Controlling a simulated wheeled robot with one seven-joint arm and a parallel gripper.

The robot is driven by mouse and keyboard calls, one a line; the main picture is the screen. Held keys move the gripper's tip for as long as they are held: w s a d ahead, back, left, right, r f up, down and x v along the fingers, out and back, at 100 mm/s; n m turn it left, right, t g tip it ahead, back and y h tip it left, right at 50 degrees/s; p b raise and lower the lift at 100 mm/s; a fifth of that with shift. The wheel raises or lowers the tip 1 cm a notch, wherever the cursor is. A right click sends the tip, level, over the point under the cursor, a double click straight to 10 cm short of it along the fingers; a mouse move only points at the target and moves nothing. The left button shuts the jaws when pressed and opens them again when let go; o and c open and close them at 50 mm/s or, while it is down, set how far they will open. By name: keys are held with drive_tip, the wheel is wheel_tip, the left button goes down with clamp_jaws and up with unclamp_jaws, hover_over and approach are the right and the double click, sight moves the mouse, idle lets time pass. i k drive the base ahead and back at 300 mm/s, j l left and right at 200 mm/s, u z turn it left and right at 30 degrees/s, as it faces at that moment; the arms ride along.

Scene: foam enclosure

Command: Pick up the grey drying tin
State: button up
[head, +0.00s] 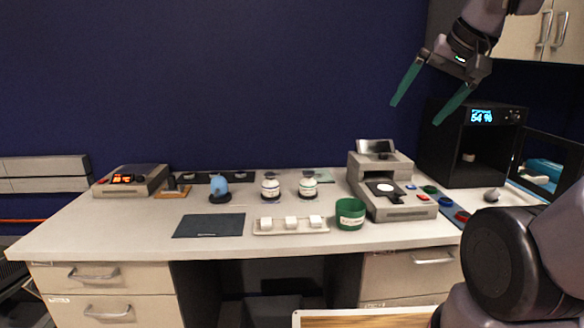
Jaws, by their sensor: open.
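I cannot surely pick out the grey drying tin. A small grey item with a raised top (491,195) sits at the right end of the bench, in front of the black cabinet; it is too small to identify. A small pale item (468,157) is inside that cabinet, also too small to tell. My gripper (415,113) is at the upper right, high above the bench. Its two green fingers are spread wide with nothing between them, and it touches nothing.
The black cabinet (433,150) shows 54 % on its display. A grey instrument (395,210), a green container (350,214), a white tray (262,231) with small white blocks, two white jars and a dark mat (209,226) stand on the white bench (120,225). The front-left bench top is clear.

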sight(493, 195)
drive_tip(key=i+l+z, duration=0.1)
drive_tip(key=l, duration=0.35)
drive_tip(key=i+l+z, duration=0.1)
drive_tip(key=i+l, duration=0.15)
drive_tip(key=l, duration=0.15)
drive_tip(key=i+l, duration=0.2)
drive_tip(key=l, duration=0.25)
drive_tip(key=i+l+z, duration=0.15)
drive_tip(key=l, duration=0.25)
drive_tip(key=i+l+z, duration=0.1)
drive_tip(key=i+l, duration=0.15)
drive_tip(key=l, duration=0.15)
